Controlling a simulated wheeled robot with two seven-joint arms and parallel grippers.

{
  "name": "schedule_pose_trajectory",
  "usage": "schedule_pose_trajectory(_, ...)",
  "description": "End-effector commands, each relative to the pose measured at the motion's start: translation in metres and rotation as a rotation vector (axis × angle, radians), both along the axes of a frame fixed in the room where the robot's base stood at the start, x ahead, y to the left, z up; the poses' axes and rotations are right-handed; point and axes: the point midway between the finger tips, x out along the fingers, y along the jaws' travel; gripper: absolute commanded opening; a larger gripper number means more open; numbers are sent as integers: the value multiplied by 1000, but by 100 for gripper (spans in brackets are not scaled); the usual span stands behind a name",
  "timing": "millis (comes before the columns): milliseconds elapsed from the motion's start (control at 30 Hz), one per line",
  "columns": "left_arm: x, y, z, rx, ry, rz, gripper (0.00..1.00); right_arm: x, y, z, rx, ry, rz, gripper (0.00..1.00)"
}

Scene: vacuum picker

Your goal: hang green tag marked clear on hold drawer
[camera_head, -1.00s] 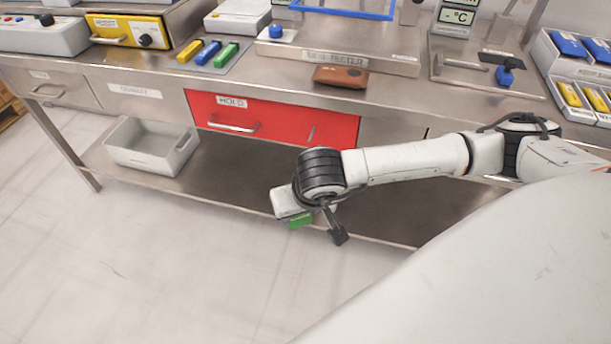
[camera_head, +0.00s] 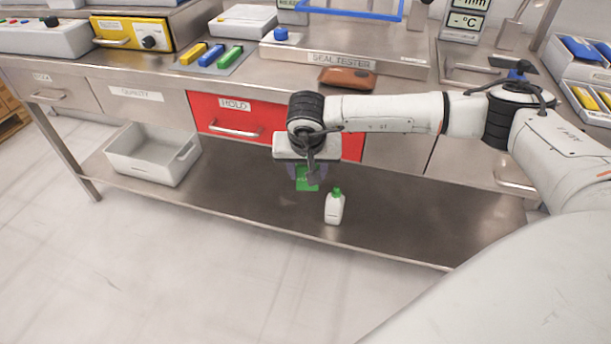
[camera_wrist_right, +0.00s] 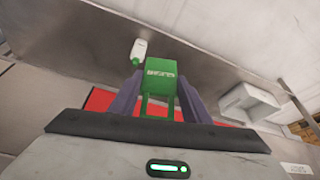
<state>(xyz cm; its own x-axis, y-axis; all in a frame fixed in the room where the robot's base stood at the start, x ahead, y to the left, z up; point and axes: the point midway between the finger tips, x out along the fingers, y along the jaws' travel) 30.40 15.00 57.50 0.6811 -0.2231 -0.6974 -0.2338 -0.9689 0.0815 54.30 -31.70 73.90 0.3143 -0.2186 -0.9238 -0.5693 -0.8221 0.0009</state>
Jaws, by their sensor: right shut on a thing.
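The green tag (camera_head: 307,179) hangs below my right gripper (camera_head: 306,170) in the head view. In the right wrist view the tag (camera_wrist_right: 160,68) has pale lettering too blurred to read, and my right gripper (camera_wrist_right: 160,103) is shut on its green loop. The red drawer labelled HOLD (camera_head: 215,112) is closed, with a metal bar handle (camera_head: 235,132) at its left part. My right gripper is in front of and below the drawer's right part, apart from the handle. My wrist hides part of the drawer front. My left gripper is not in view.
A white bottle with a green cap (camera_head: 334,208) stands on the lower shelf (camera_head: 400,212). A grey bin (camera_head: 150,165) is on that shelf at left. A brown pouch (camera_head: 347,78) lies on the bench top above the drawer. Floor in front is clear.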

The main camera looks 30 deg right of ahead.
Motion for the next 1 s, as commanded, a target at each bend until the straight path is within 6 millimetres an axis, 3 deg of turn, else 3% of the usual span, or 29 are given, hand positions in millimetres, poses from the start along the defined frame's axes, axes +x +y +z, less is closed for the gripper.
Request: schedule_pose_trajectory(1000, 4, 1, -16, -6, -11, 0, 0, 39, -46, -8, 1, -1, -1, 22)
